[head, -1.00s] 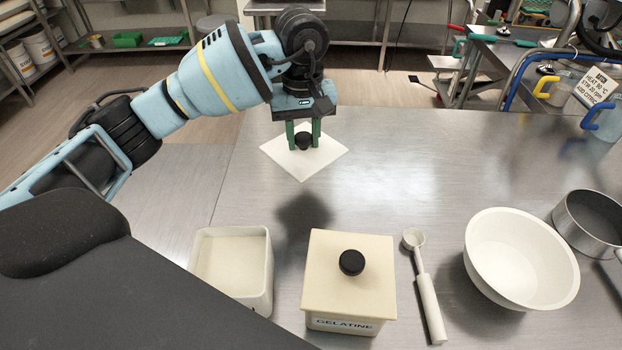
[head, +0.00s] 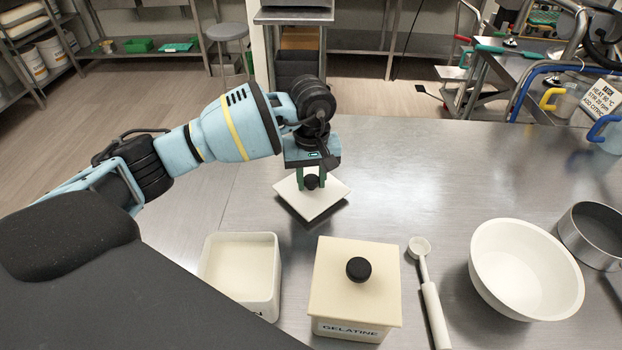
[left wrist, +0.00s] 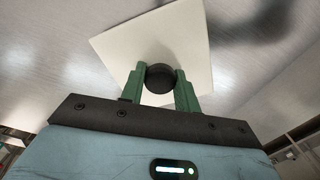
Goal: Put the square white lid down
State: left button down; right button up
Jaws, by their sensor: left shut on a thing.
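The square white lid (head: 318,206) has a round black knob (head: 311,182). My left gripper (head: 312,178) is shut on that knob and holds the lid over the back middle of the steel table. In the left wrist view the green fingers (left wrist: 160,88) grip the black knob (left wrist: 159,77) from both sides, with the white lid (left wrist: 190,40) beyond. A dark shadow lies near the lid's front edge, so the lid seems close to the table; I cannot tell whether it touches. My right gripper is not in view.
An open white square container (head: 277,270) stands at the front left. Right of it are a closed gelatine box (head: 330,290), a white scoop (head: 430,300), a white bowl (head: 525,265) and a metal pot (head: 595,235). The table (head: 420,170) is clear behind them.

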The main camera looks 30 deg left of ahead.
aim_at(311, 179)
pick_arm(q)
jog(key=shift+f, duration=0.3)
jog(key=shift+f, duration=0.2)
jog(key=c, duration=1)
grip_release()
jog(key=shift+c, duration=0.2)
jog(key=shift+r, duration=0.1)
notch_tip(311, 179, up, 12)
jog(key=shift+r, duration=0.1)
